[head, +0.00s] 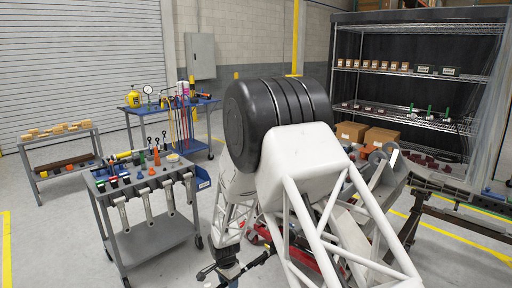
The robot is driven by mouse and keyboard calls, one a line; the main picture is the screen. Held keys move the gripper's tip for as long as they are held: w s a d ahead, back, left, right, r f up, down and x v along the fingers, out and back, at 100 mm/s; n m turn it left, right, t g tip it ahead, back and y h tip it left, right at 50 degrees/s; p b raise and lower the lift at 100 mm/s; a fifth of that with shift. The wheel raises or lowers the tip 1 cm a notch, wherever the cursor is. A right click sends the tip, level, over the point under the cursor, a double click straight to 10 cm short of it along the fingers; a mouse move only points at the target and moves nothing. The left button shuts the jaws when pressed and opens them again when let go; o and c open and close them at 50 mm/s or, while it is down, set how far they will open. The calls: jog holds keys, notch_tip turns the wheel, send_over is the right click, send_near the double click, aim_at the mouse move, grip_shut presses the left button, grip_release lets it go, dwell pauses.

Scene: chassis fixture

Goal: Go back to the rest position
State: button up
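My arm fills the middle of the head view, with a large black joint and white lattice links. A lattice link runs down behind the black joint to a dark end near the bottom edge. This dark end looks like my gripper (230,270). It is small and partly cut off by the frame, so I cannot make out its fingers or anything held. The grey chassis fixture (388,178) stands behind my arm at right of centre, largely hidden by the white links.
A grey tool cart (150,240) with hanging tools stands left of my arm. Behind it are a blue workbench (140,108) and a small wood-laden cart (62,165). A wire shelf (410,72) with boxes stands at back right. Dark metal beams (460,213) lie at right. Open floor shows at far left.

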jog(key=shift+r, duration=0.2)
jog(key=shift+w+a+r, duration=0.1)
jog(key=shift+r, duration=1.55)
jog(key=shift+w+a+r, duration=0.1)
jog(key=shift+r, duration=1.55)
jog(key=shift+s+d+r, duration=0.1)
jog(key=shift+d+r, duration=0.25)
jog(key=shift+r, duration=0.25)
jog(key=s+d+r+n+t, duration=0.1)
jog(key=s+d+r, duration=0.45)
jog(key=r, duration=0.25)
jog(key=s+d+r+n, duration=0.2)
jog(key=s+d+r, duration=0.2)
jog(key=d+r, duration=0.3)
jog(key=s+d+r+n+t, duration=0.1)
jog(key=s+d+r, duration=0.4)
jog(key=r, duration=0.4)
jog(key=s+d+r+n, duration=0.1)
jog(key=s+d+r, duration=0.1)
jog(key=s, duration=0.6)
jog(key=s+d+r+n, duration=0.2)
jog(key=s+d, duration=0.3)
jog(key=s, duration=0.3)
jog(key=s+d+r+n+t, duration=0.1)
jog(key=s+d+r, duration=0.3)
jog(key=s, duration=0.4)
jog(key=shift+s+n, duration=0.4)
